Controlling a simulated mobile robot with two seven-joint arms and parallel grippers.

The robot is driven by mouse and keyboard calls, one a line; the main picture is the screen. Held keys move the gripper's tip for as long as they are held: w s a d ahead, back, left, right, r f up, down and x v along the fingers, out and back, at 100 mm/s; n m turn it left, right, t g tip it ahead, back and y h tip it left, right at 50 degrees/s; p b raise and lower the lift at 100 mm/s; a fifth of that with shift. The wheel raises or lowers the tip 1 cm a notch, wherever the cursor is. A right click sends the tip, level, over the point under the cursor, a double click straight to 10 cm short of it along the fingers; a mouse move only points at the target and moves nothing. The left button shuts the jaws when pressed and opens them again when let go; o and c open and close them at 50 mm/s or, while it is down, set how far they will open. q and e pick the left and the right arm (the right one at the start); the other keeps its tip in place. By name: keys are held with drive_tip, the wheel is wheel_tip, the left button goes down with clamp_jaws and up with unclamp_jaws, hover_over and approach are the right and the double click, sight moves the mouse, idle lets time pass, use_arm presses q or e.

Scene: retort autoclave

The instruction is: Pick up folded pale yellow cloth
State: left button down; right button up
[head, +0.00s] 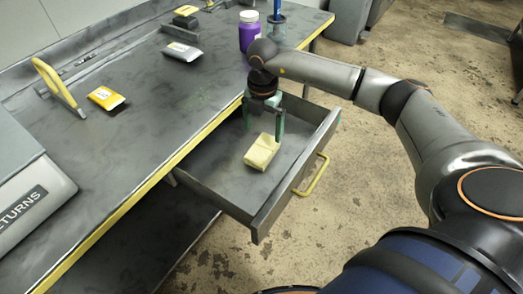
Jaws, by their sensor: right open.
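The folded pale yellow cloth (261,152) lies on the floor of an open drawer (215,169) in the head view. My right gripper (263,127) points down above the drawer, just behind the cloth. Its two green fingers are apart, one to the left of the cloth's far end and one near its right side. I cannot tell whether a finger touches the cloth. My left gripper is not in view.
The drawer has raised walls and a yellow handle (313,177) at its front. The metal bench (150,105) with a yellow edge holds a purple jar (249,33), a yellow pouch (106,98), a grey pouch (182,51) and a grey returns box (30,185).

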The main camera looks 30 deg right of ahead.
sight(263, 148)
drive_tip(key=shift+f, duration=0.95)
drive_tip(key=f, duration=0.4)
drive_tip(key=shift+s+a+f, duration=0.15)
drive_tip(key=shift+s+a, duration=0.1)
drive_tip(key=shift+s, duration=0.1)
drive_tip(key=shift+w+f, duration=0.1)
drive_tip(key=shift+f, duration=0.45)
drive_tip(key=shift+c, duration=0.4)
drive_tip(key=c, duration=1.1)
drive_tip(key=shift+r, duration=0.2)
